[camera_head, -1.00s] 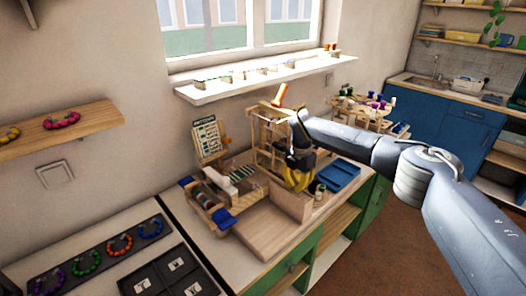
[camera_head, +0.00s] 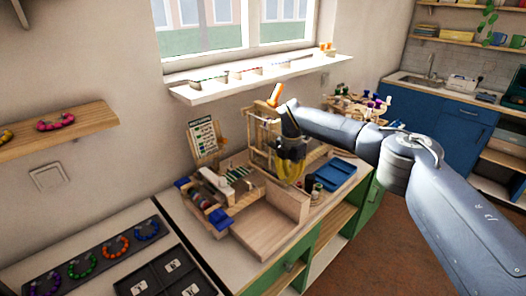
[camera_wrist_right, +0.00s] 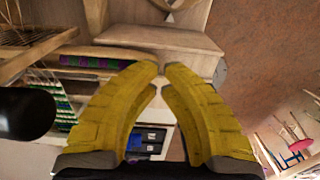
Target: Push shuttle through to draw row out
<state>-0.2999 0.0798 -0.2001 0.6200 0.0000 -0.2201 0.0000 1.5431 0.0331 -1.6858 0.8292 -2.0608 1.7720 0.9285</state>
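My right gripper (camera_head: 291,180) comes in from the right with its yellow fingers pointing down, in front of a wooden frame (camera_head: 262,135) on the bench. In the right wrist view its curved fingertips (camera_wrist_right: 162,66) nearly meet, and I see nothing clearly held between them. A wooden bar with a purple and green strip (camera_wrist_right: 95,62) lies beyond the fingertips; I cannot tell whether they touch it. Green threads (camera_wrist_right: 62,105) show at its left. A low wooden loom (camera_head: 222,190) with blue ends stands left of the gripper. I cannot make out the shuttle for sure. My left gripper is out of view.
A wooden tray (camera_head: 262,236) stands at the bench's front edge. A blue tray (camera_head: 336,172) and small bottles (camera_head: 312,188) lie right of the gripper. A rack of colored spools (camera_head: 362,105) stands behind. A printed card (camera_head: 204,138) stands near the wall.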

